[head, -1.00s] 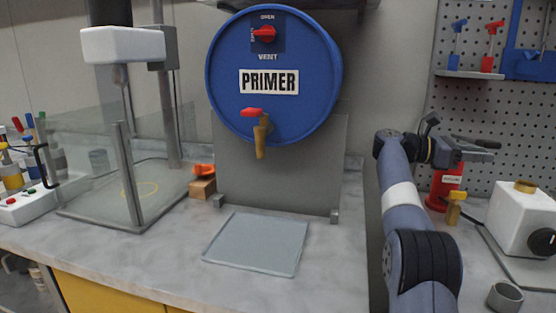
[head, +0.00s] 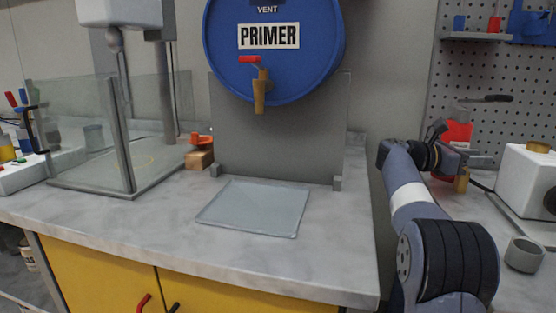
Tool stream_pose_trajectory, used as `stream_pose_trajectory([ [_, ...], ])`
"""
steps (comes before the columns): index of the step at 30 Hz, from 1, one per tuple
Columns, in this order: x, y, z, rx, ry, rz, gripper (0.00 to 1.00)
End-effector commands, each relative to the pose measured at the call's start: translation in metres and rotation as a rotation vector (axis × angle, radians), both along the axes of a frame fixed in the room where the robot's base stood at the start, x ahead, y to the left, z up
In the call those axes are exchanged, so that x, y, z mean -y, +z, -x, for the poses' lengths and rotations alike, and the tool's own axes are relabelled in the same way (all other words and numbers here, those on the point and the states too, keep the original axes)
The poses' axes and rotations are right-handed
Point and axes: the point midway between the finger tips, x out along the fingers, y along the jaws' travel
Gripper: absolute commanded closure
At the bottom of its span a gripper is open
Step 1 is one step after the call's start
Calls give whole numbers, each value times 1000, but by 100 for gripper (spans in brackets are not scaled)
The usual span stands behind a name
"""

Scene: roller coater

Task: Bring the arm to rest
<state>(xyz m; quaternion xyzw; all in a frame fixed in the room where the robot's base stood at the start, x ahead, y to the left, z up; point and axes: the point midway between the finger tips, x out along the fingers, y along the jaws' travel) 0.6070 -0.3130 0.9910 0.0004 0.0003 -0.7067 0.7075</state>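My arm (head: 410,195) stands raised at the right of the head view, bent over at the top. My gripper (head: 466,152) points right, in front of a red bottle (head: 457,132) and partly covering it. I see nothing clearly held, but the fingers are small and seen side-on, so I cannot tell whether they are open or shut. The blue primer drum (head: 275,75) is well left of the arm, with a red-handled tap (head: 260,85) on its front.
A flat grey tray (head: 255,208) lies on the counter below the tap. A white machine (head: 528,175) and grey cup (head: 524,254) are close right of my arm. The front counter is clear.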

Motion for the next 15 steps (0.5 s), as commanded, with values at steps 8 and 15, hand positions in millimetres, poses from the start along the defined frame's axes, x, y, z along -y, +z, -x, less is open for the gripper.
stream_pose_trajectory([
  [8, 0, -4, -2, 2, 153, 0, 67],
  [15, 0, -5, -4, 1, 295, 0, 67],
])
